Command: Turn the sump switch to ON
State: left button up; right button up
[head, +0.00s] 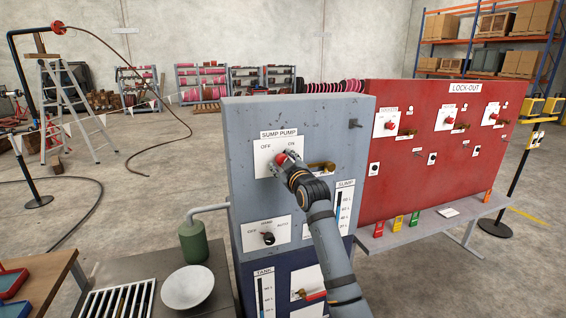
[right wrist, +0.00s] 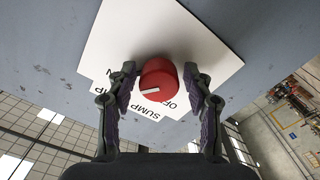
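The sump pump switch is a red knob (head: 282,158) on a white plate (head: 265,163) marked SUMP PUMP, with OFF at left and ON at right, high on the grey panel. It also shows in the right wrist view (right wrist: 160,75), where its white mark sits at its lower-left rim, roughly between the two words. My right gripper (head: 286,166) is at the knob. In the right wrist view its fingers (right wrist: 159,76) are apart, one on each side of the knob, with narrow gaps seeming to show. My left gripper is not in view.
Below is another plate with a black knob (head: 268,238). A brass-coloured padlock or tag (head: 321,166) hangs right of the switch. A red LOCK-OUT board (head: 425,160) stands at right above a grey shelf (head: 430,232). A green canister (head: 193,242) and pipe stand left of the panel.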

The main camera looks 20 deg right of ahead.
dwell(0.3)
jog(key=s, duration=1.2)
jog(key=shift+d, duration=0.25)
